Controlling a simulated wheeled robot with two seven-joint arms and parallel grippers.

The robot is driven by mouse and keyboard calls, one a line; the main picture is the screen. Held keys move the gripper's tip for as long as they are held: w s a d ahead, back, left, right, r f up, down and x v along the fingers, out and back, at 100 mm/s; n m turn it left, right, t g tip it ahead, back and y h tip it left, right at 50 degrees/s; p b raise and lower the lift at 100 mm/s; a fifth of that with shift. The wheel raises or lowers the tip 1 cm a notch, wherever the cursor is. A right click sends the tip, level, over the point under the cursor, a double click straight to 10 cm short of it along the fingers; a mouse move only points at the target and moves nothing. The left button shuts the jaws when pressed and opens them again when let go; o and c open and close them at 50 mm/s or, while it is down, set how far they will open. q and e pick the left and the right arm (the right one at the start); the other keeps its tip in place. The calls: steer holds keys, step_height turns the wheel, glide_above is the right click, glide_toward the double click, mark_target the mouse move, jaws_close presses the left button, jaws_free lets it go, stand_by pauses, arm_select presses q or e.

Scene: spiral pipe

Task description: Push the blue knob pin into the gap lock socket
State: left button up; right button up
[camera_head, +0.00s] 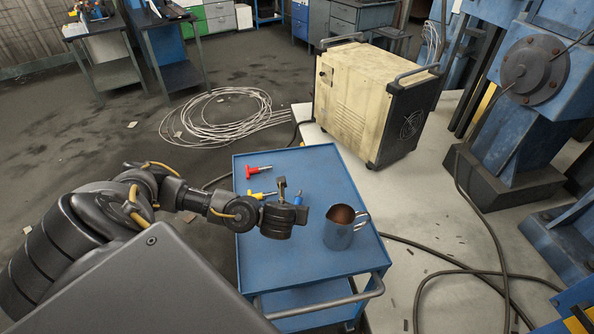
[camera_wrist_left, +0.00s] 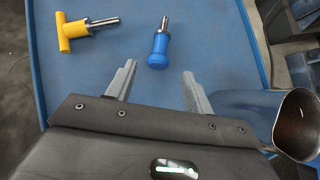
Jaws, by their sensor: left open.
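The blue knob pin (camera_wrist_left: 159,50) lies on the blue cart top, its blue knob toward my gripper and its metal shaft pointing away. In the head view the blue knob pin (camera_head: 298,198) shows only partly, just beyond my left gripper (camera_head: 287,208). In the left wrist view my left gripper (camera_wrist_left: 160,82) is open, its two grey fingers apart with nothing between them. The knob lies just ahead of the gap between the fingertips. I cannot make out a gap lock socket in either view. My right gripper is not in view.
A yellow T-handle pin (camera_wrist_left: 78,29) and a red T-handle pin (camera_head: 258,171) lie on the blue cart (camera_head: 275,268). A metal mug (camera_head: 341,228) stands right of my left gripper, close to it. A cream machine (camera_head: 366,100) stands behind the cart.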

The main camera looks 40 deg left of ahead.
mark_target(298, 201)
arm_select(q)
steer(key=shift+x, duration=1.15)
steer(key=shift+w+f, duration=0.1)
steer(key=shift+w, duration=0.05)
steer(key=shift+a+p, duration=0.1)
steer(key=shift+p, duration=0.2)
steer(key=p+x, duration=0.1)
steer(key=x, duration=0.3)
steer(key=shift+w+a+p, duration=0.1)
steer(key=shift+w+p, duration=0.1)
steer(key=shift+p, duration=0.15)
steer(key=shift+w+a+f, duration=0.1)
steer(key=shift+w+f, duration=0.05)
steer(key=shift+f, duration=0.1)
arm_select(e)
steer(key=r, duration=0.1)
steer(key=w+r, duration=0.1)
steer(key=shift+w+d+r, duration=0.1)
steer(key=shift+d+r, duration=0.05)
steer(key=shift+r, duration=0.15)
arm_select(q)
steer(key=c, duration=1)
